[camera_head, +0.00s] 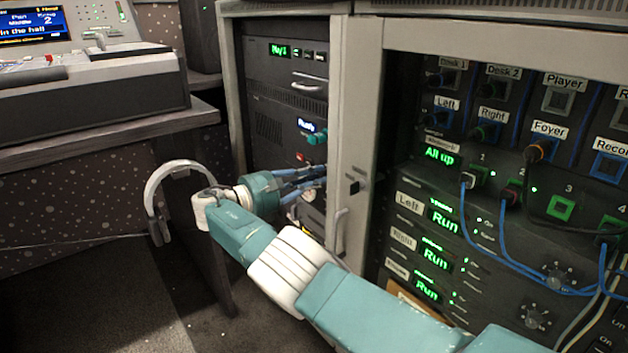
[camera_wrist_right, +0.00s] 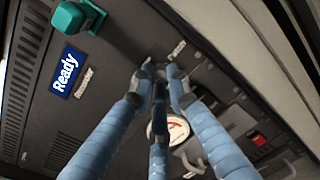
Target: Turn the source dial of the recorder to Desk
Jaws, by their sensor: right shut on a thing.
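The recorder shows a lit blue "Ready" display (camera_head: 306,125) in the left rack, also large in the right wrist view (camera_wrist_right: 66,72), with a "Recorder" label (camera_wrist_right: 83,82) beside it. My right gripper (camera_head: 308,178) reaches across to the recorder's front. In the right wrist view its three blue fingers (camera_wrist_right: 158,82) close together at the panel on the source dial, which their tips hide almost wholly. A small pale label (camera_wrist_right: 177,50) sits just past the tips, too small to read. The dial's setting cannot be seen. My left gripper is not in view.
A round white gauge (camera_wrist_right: 168,130) lies behind the fingers. Headphones (camera_head: 160,200) hang left of my wrist. The right rack (camera_head: 370,150) with blue cables stands close to my forearm.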

